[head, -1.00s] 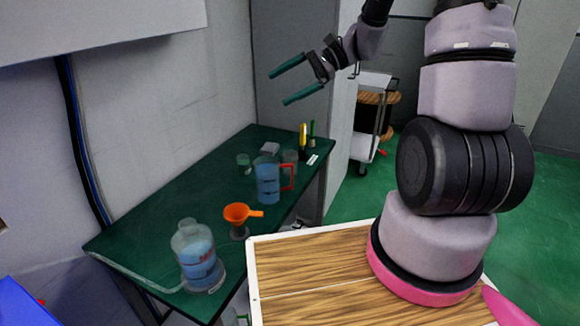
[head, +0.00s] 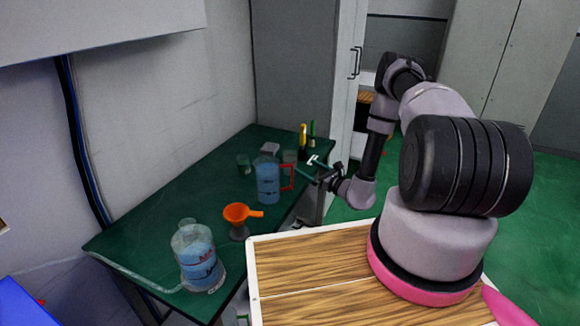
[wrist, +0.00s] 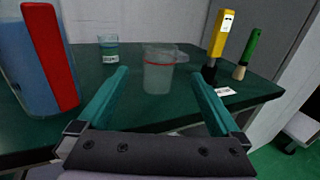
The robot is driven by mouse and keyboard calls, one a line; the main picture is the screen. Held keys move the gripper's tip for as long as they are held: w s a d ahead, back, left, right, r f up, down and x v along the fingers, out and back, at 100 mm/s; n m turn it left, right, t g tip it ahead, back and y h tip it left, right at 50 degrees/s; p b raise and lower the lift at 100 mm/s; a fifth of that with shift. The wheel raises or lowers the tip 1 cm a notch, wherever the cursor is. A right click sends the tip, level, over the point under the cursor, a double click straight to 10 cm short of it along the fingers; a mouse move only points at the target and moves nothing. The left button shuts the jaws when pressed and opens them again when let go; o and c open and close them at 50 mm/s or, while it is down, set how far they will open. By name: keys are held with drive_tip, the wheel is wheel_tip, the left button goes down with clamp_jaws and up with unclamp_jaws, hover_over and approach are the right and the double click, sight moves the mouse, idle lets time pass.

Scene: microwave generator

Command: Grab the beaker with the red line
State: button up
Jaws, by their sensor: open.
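The clear beaker with a red line (wrist: 159,76) stands upright on the green table, near the middle of the wrist view. In the head view the beaker (head: 290,157) is small, behind the red-handled jug and partly hidden. My gripper (wrist: 160,73) is open and empty. Its two green fingers point toward the beaker, one on each side of it in the picture. The beaker looks a short way beyond the fingertips, and no contact shows. In the head view my gripper (head: 303,164) is low at the table's right edge, right of the jug.
A blue-filled jug with a red handle (head: 267,180) stands close left of the gripper. A small glass (wrist: 108,48) stands behind left; a yellow tool (wrist: 219,35) and green brush (wrist: 247,55) stand right. An orange funnel (head: 238,213) and large bottle (head: 197,258) are nearer.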

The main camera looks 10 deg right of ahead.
sight(295, 159)
drive_tip(key=x, duration=0.5)
drive_tip(key=shift+w+f, duration=0.1)
drive_tip(key=shift+w, duration=0.05)
drive_tip(key=w+a, duration=0.1)
drive_tip(key=w+a+r, duration=0.1)
drive_tip(key=w, duration=0.1)
drive_tip(key=shift+w+a, duration=0.2)
drive_tip(key=shift+a, duration=0.05)
drive_tip(key=shift+w+a, duration=0.25)
drive_tip(key=shift+w, duration=0.25)
drive_tip(key=c, duration=1.2)
drive_tip(key=shift+r, duration=0.1)
